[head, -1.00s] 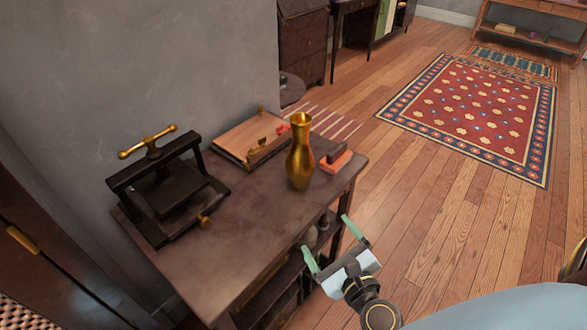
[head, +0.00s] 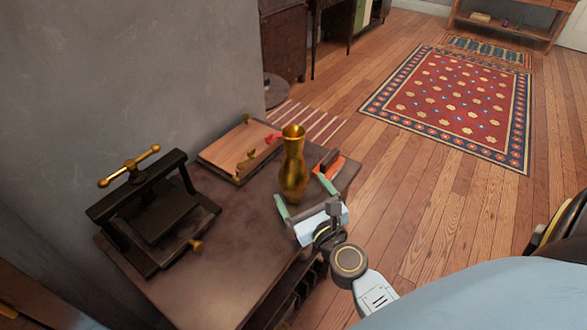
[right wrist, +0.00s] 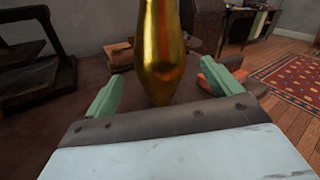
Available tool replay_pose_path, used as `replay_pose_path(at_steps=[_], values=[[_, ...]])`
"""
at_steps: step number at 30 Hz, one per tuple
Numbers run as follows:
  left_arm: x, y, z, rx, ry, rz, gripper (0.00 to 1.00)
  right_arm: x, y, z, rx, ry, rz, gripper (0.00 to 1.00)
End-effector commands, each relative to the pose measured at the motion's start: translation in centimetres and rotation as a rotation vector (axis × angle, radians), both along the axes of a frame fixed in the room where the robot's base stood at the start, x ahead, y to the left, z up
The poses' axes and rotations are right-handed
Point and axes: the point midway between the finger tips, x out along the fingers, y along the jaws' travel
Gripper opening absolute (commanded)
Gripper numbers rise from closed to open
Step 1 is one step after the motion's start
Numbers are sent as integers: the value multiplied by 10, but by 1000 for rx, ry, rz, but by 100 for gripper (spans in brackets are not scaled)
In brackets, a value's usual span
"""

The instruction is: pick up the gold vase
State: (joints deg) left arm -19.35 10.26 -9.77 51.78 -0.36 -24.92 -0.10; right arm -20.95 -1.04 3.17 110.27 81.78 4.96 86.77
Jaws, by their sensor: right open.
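The gold vase (head: 293,165) stands upright on the dark table (head: 230,265), near its right side. In the right wrist view the vase (right wrist: 162,55) rises straight ahead, its top cut off by the frame. My right gripper (head: 304,196) is open just in front of the vase. Its two green fingertips lie to the left and right of the vase's lower body, with gaps showing on both sides in the right wrist view (right wrist: 168,85). Nothing is held. My left gripper is not in view.
A black press with a gold handle (head: 150,208) stands at the table's left. A wooden board (head: 238,148) lies behind the vase. A small orange and dark block (head: 328,166) sits close to the vase's right. The table's front middle is clear.

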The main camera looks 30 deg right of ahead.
Motion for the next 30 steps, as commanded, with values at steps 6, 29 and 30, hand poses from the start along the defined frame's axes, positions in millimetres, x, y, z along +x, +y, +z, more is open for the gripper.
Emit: replay_pose_path(at_steps=[6, 29, 30], values=[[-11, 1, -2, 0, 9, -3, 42, 27, -4, -1, 0, -1, -1, 90], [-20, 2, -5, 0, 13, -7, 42, 51, -7, -3, -2, 0, 0, 52], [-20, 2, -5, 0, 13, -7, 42, 51, -7, -3, -2, 0, 0, 47]])
